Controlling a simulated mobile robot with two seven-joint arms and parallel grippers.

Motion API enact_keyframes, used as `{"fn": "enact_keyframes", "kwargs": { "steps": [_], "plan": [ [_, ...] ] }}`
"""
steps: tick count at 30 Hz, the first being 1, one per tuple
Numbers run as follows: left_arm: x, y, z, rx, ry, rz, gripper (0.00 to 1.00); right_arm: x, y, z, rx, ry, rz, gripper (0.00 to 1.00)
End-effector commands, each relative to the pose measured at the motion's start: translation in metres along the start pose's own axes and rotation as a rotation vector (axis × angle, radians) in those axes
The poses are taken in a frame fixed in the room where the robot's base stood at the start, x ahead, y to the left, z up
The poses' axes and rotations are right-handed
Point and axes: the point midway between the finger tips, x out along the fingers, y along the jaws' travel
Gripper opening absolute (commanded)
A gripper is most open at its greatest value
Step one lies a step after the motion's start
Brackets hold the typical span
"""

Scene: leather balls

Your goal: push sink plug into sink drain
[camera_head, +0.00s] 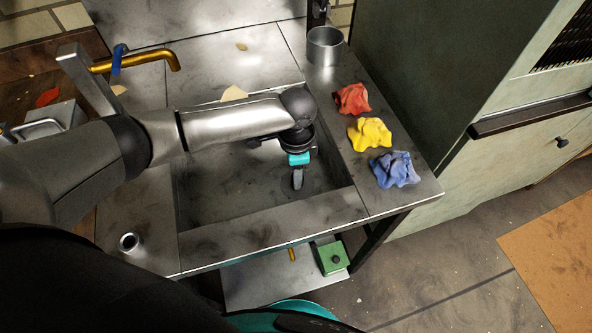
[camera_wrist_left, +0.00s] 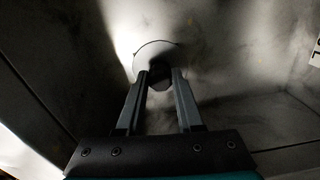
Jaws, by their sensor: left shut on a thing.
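The metal sink (camera_head: 222,190) is set into the steel counter. My left gripper (camera_head: 298,186) reaches down into it, its fingertips low near the basin floor. In the left wrist view my left gripper (camera_wrist_left: 160,78) is shut on the dark knob of the sink plug (camera_wrist_left: 160,82). A round grey disc (camera_wrist_left: 153,52) shows just beyond the fingertips; I cannot tell whether it is the plug's plate or the drain rim. In the head view a dark round patch (camera_head: 285,188) surrounds the fingertips. The drain opening is hidden. My right gripper is not in view.
Red (camera_head: 352,98), yellow (camera_head: 370,133) and blue (camera_head: 394,169) crumpled cloths lie on the counter right of the sink. A metal cup (camera_head: 324,46) stands behind them. A brass faucet (camera_head: 140,60) is at the back left. The sink walls enclose the gripper.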

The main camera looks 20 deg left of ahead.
Motion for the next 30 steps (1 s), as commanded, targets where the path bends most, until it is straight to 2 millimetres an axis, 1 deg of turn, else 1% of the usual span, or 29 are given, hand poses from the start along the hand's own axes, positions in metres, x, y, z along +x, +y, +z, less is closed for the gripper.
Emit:
{"fn": "enact_keyframes", "kwargs": {
  "steps": [8,9,18,26,29,30],
  "plan": [
    [0.005,0.0,0.0,0.0,0.0,0.0,0.0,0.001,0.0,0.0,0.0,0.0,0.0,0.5],
    [0.006,0.0,0.0,0.0,0.0,0.0,0.37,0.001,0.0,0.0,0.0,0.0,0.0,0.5],
    [0.005,0.0,0.0,0.0,0.0,0.0,0.71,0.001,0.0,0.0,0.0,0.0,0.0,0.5],
    [0.004,0.0,0.0,0.0,0.0,-0.001,0.71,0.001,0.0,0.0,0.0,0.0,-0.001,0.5],
    [-0.002,-0.001,0.0,0.0,0.001,-0.001,0.71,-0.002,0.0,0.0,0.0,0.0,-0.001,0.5],
    [-0.007,-0.001,0.0,0.0,0.002,-0.002,0.71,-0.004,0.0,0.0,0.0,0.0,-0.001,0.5]
  ]
}}
